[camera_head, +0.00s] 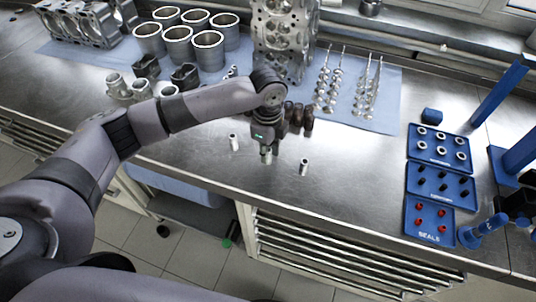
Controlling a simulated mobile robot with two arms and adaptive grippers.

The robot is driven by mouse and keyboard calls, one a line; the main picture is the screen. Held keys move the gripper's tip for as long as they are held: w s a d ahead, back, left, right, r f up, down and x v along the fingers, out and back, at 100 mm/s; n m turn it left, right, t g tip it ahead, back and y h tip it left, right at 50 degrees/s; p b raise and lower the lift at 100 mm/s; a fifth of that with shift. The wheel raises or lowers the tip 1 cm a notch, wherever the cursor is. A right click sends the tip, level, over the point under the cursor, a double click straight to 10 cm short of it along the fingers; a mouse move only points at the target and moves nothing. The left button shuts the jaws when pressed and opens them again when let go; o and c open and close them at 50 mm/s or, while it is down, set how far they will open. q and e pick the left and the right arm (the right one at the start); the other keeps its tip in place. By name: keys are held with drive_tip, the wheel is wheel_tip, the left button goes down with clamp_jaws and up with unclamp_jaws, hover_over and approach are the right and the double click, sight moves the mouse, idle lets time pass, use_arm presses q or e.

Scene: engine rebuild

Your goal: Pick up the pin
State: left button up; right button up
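Small bright metal pins stand on the steel bench near its front edge. One pin (234,142) stands to the left of my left gripper, and another pin (304,166) stands to the right. My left gripper (266,149) points down between them. A short metal cylinder (266,157), which looks like another pin, shows right at its fingertips. The fingers are too small and dark to tell whether they are closed on it. My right gripper is not in view.
Dark brown cylindrical parts (298,116) stand just behind the gripper. Cylinder liners (179,46), a cylinder head (284,38) and valves (330,78) stand on a blue mat (385,118). Blue trays (411,176) of small parts lie at the right. The bench between the pins and trays is clear.

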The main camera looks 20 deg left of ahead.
use_arm(q)
clamp_jaws()
